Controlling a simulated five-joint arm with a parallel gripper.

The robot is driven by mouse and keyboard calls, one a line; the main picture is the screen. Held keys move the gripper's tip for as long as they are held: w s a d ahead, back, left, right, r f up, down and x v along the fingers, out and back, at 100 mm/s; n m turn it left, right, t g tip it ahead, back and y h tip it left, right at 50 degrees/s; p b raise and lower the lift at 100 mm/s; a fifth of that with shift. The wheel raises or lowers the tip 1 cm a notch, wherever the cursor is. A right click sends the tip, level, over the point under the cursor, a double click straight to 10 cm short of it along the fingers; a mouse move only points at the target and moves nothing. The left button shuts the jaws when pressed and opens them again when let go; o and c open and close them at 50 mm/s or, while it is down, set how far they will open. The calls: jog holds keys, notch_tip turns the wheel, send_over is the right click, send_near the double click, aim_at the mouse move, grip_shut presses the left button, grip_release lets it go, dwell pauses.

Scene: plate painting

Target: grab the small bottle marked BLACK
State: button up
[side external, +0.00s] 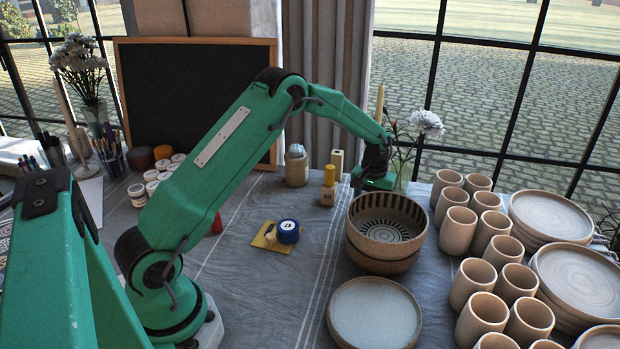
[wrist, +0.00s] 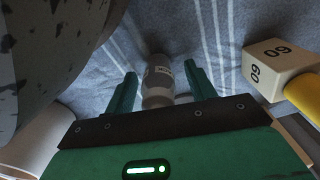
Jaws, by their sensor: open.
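In the wrist view a small grey bottle (wrist: 158,84) stands between the two green fingers of my gripper (wrist: 160,75). Its pale label carries dark lettering too small to read with certainty. The fingers are open, one on each side of the bottle, with a visible gap on both sides. In the side external view my gripper (side external: 372,181) is low over the table behind the stacked bowls. The bottle is not visible there; the gripper or the bowls hide it.
The stacked bowls (side external: 380,262) stand just in front of my gripper; a speckled bowl wall (wrist: 45,45) fills the wrist view's left. Several cups (side external: 458,232) stand right of the bowls.

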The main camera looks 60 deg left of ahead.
jog(key=shift+c, duration=0.2)
jog(key=c, duration=1)
jog(key=shift+r, duration=0.15)
jog(key=shift+r, duration=4.9)
